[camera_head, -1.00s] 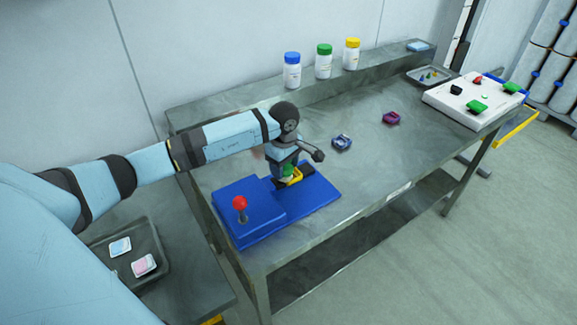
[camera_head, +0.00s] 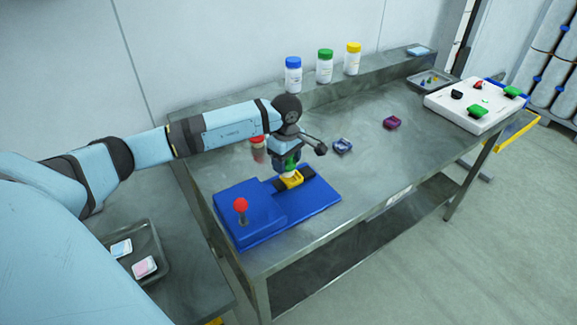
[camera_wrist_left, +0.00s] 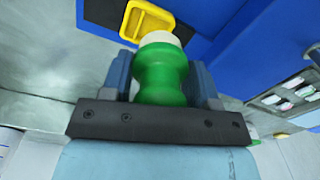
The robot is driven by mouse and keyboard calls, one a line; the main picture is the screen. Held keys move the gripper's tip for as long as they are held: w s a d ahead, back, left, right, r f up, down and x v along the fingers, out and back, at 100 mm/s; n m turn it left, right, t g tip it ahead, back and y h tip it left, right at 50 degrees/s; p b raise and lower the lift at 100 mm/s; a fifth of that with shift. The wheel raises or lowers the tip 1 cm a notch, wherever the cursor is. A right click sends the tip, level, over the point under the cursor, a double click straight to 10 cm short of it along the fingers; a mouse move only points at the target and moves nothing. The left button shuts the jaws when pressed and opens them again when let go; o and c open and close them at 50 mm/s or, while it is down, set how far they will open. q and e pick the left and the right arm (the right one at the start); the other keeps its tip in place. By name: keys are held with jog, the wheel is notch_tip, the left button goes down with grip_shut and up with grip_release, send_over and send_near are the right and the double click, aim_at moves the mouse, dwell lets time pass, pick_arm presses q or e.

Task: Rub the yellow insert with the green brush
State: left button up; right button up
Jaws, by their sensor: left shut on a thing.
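My left gripper (camera_head: 290,165) is shut on the green brush (camera_wrist_left: 160,75), which points head down over the blue fixture (camera_head: 262,215). The brush has a waisted green handle and a pale head. In the head view the green brush (camera_head: 291,161) is partly hidden by the gripper. The yellow insert (camera_head: 293,181) sits in a dark slot on the fixture, just under the brush head. The insert also shows in the left wrist view (camera_wrist_left: 148,19), right beside the pale head. I cannot tell whether the head touches it. My right gripper is not in view.
A red-knobbed lever (camera_head: 241,206) stands on the fixture. A red-topped item (camera_head: 258,142) is partly behind my arm. Blue (camera_head: 343,146) and purple (camera_head: 392,123) inserts lie on the table. Bottles (camera_head: 293,75) line the back ledge. A white board (camera_head: 476,106) is at the far right.

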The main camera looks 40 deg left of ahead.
pick_arm(q)
notch_tip(320, 180, up, 2)
jog(key=shift+p, duration=0.3)
jog(key=shift+r+p, duration=0.7)
jog(key=shift+r, duration=0.95)
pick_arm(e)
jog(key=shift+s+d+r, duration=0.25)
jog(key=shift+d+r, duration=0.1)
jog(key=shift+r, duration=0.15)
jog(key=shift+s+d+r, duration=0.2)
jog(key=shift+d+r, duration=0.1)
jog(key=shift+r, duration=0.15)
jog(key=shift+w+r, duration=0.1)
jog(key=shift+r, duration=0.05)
